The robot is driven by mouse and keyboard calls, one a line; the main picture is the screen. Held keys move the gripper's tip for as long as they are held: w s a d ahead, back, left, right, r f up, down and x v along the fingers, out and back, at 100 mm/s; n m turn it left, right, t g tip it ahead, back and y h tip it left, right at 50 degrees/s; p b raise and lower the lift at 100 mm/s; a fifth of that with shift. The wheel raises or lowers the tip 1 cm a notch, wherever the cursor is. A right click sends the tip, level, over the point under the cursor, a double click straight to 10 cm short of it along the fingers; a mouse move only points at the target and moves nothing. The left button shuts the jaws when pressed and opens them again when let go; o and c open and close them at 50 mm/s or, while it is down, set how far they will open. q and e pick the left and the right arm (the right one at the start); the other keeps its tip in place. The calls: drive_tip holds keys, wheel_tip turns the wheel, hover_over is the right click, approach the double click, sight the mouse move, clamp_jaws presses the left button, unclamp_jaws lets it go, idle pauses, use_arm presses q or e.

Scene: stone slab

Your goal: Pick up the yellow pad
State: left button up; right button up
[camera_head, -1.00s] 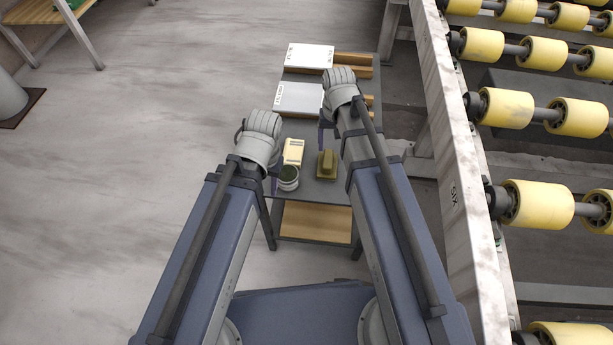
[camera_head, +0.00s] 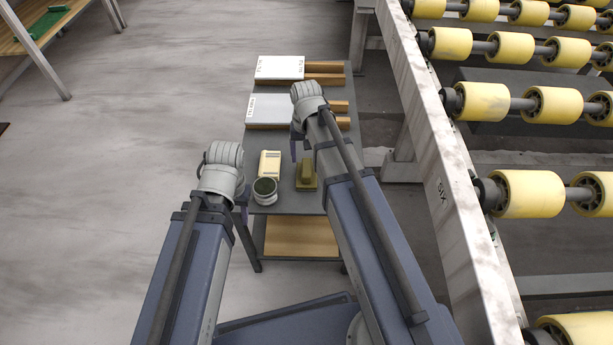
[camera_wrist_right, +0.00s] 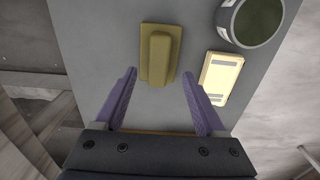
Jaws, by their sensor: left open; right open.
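The yellow pad (camera_head: 306,176) is olive-yellow with a raised bar along its middle. It lies flat near the front right of the grey table (camera_head: 290,202), partly beside my right forearm. In the right wrist view the pad (camera_wrist_right: 160,55) lies ahead of and between the open purple fingers of my right gripper (camera_wrist_right: 161,100), which hold nothing. In the head view one finger of my right gripper (camera_head: 295,148) shows, just beyond the pad. My left gripper (camera_head: 243,200) is open at the table's left front edge, mostly hidden by its wrist.
A pale cream block (camera_head: 269,163) and an open-topped round can (camera_head: 264,191) stand left of the pad. A roller conveyor frame (camera_head: 440,165) runs along the right. Floor at left is clear.

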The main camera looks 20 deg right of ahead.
sight(307, 167)
drive_tip(key=shift+s+f+b, duration=0.15)
drive_tip(key=shift+f+b, duration=1.15)
drive_tip(key=shift+f, duration=0.05)
drive_tip(key=shift+s+f+b, duration=0.1)
drive_tip(key=shift+f+b, duration=1.2)
drive_tip(key=shift+r, duration=0.1)
drive_tip(key=shift+c, duration=0.4)
clamp_jaws()
